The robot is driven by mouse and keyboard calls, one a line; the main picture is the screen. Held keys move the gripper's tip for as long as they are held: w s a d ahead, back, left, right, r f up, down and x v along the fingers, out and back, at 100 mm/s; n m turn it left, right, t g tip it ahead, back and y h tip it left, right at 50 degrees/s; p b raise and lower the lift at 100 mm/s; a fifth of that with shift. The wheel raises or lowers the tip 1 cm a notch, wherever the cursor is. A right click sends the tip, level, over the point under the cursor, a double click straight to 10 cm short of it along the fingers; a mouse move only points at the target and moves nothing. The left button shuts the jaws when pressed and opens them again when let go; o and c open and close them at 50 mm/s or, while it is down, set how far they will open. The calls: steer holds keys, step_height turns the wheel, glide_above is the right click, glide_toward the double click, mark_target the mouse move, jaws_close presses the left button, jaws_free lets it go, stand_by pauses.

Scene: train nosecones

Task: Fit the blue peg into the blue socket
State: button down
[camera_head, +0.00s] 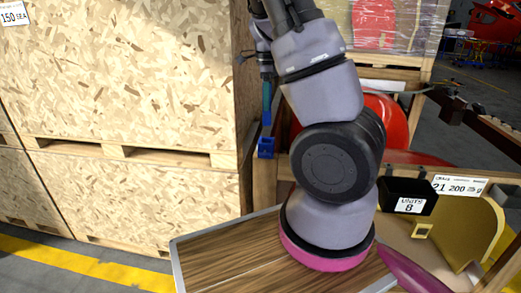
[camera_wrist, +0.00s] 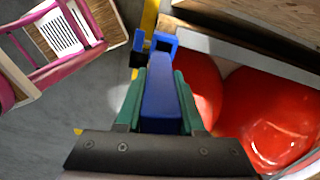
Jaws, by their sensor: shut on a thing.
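My gripper (camera_wrist: 159,76) has green fingers, shut on the blue peg (camera_wrist: 160,105), which points away from the wrist camera. The blue socket (camera_wrist: 165,38), a squarish blue piece, is just beyond the peg's far end in the wrist view. A smaller blue part (camera_wrist: 138,42) shows to its left. I cannot tell whether the peg tip touches or enters the socket. In the head view the blue peg (camera_head: 267,98) shows beside my arm, above the blue socket (camera_head: 265,148) on the wooden frame's edge. My arm hides much of the gripper there.
Red rounded nosecones (camera_wrist: 275,110) lie close to the right of the peg in the wrist view. Large wooden crates (camera_head: 120,80) stand at the left. A black box (camera_head: 407,194) and a yellow curved piece (camera_head: 468,228) are at the right. A wood-topped surface (camera_head: 230,255) is in front.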

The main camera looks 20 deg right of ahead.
mark_target(267, 125)
steer(key=shift+w+d+r+m, duration=0.15)
steer(key=shift+d+r+m, duration=0.05)
steer(key=shift+m, duration=0.4)
steer(key=shift+w+d+f, duration=0.1)
steer(key=shift+f, duration=0.05)
steer(key=shift+m, duration=0.3)
step_height(267, 125, down, 10)
steer(key=shift+r, duration=0.25)
steer(key=shift+f, duration=0.65)
steer(key=c, duration=0.5)
jaws_free()
steer(key=shift+r, duration=0.15)
